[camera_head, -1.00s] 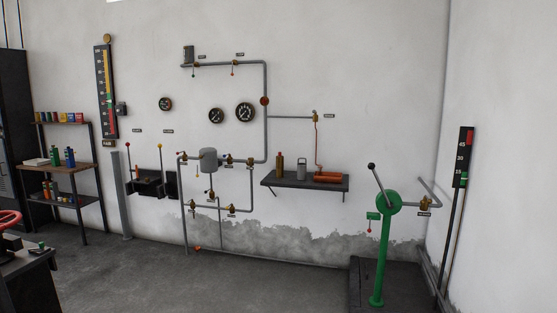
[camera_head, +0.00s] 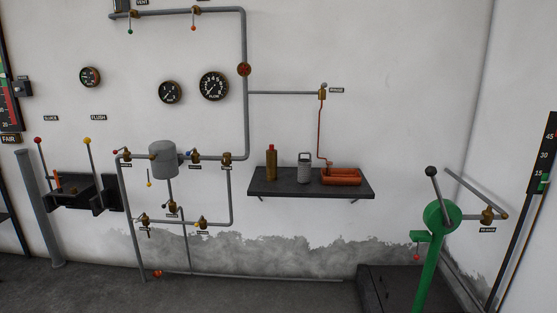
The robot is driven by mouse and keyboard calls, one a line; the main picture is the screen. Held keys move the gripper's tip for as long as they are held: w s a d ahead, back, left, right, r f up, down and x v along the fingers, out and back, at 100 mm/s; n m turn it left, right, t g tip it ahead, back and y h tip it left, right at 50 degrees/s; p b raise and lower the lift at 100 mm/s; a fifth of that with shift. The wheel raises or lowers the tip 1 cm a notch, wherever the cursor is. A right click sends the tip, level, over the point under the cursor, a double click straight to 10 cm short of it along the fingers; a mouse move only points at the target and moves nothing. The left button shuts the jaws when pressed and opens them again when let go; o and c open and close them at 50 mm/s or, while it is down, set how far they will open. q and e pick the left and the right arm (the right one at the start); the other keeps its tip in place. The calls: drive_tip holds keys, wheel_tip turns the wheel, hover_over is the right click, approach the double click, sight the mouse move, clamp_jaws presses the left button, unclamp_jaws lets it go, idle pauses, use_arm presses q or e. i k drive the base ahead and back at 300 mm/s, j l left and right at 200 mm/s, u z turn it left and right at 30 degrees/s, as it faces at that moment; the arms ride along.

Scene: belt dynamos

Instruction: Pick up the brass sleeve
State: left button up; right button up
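A brass-coloured upright cylinder (camera_head: 271,165) with a narrow red top stands at the left of the dark wall shelf (camera_head: 260,185). It is the most brass-like loose thing in view, but I cannot tell whether it is the brass sleeve. A grey canister (camera_head: 304,168) with a handle stands to its right, apart from it. An orange-red tray (camera_head: 341,177) lies at the shelf's right end, below a thin copper pipe. Neither of my grippers is in view.
Grey pipes with brass valves and a grey tank (camera_head: 163,160) run along the wall left of the shelf. The floor at front left looks clear.

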sight(272, 157)
drive_tip(key=i+j, duration=0.6)
drive_tip(key=i, duration=2.35)
